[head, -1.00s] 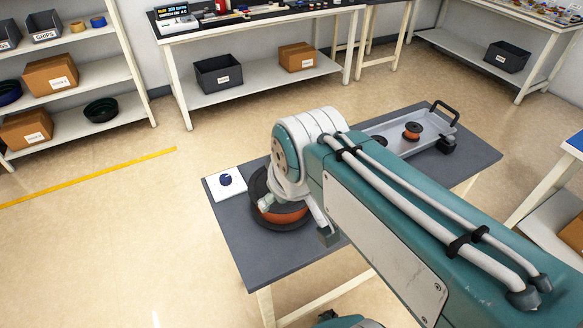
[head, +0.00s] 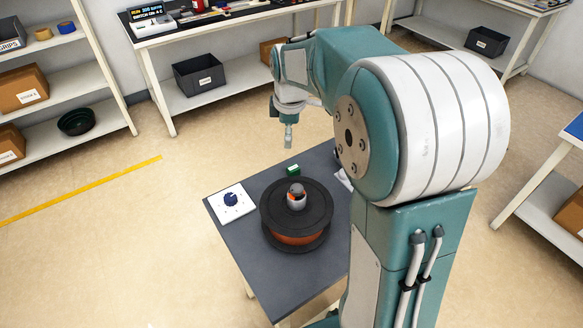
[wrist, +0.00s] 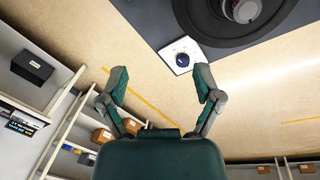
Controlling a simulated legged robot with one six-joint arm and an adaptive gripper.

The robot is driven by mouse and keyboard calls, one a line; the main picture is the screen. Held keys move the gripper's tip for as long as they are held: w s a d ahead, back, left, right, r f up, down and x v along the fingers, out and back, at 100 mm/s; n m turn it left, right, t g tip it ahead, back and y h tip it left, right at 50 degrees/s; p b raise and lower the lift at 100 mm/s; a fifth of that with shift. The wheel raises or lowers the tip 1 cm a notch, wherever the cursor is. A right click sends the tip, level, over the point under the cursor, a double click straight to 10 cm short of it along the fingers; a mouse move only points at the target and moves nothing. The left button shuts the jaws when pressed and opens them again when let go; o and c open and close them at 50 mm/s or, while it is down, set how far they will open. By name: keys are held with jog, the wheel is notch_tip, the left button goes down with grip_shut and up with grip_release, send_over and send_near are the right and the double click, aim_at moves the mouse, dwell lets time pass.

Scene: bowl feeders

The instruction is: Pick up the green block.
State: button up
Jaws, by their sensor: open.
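The green block (head: 292,170) is small and lies on the dark grey table top (head: 262,270), just behind the round bowl feeder (head: 268,207), in the head view. My gripper (head: 289,146) hangs fingers-down, a little above the block in the picture; a gap shows between them. In the wrist view my gripper (wrist: 160,82) has its two fingers spread with nothing between them. The block does not show in the wrist view.
The black and orange bowl feeder (wrist: 250,12) also shows at the top of the wrist view. A white panel with a dark blue knob (head: 231,204) sits left of the feeder. My arm covers the table's right side. Shelves (head: 66,70) stand beyond open floor.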

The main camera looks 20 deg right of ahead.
aim_at(293, 167)
jog(key=w+d+f+n, duration=0.1)
jog(key=w+f+n, duration=0.1)
jog(key=w+f, duration=0.1)
jog(key=w+d+f+n+g, duration=0.1)
jog(key=w+d+f+n, duration=0.1)
jog(key=f, duration=0.4)
jog(key=w+d+f+n, duration=0.2)
jog(key=w+f, duration=0.2)
jog(key=f, duration=0.1)
jog(key=shift+n+g, duration=0.4)
jog(key=f, duration=1)
jog(key=shift+w+d+f, duration=0.1)
jog(key=shift+w+f, duration=0.1)
jog(key=shift+f, duration=0.1)
jog(key=c, duration=1.1)
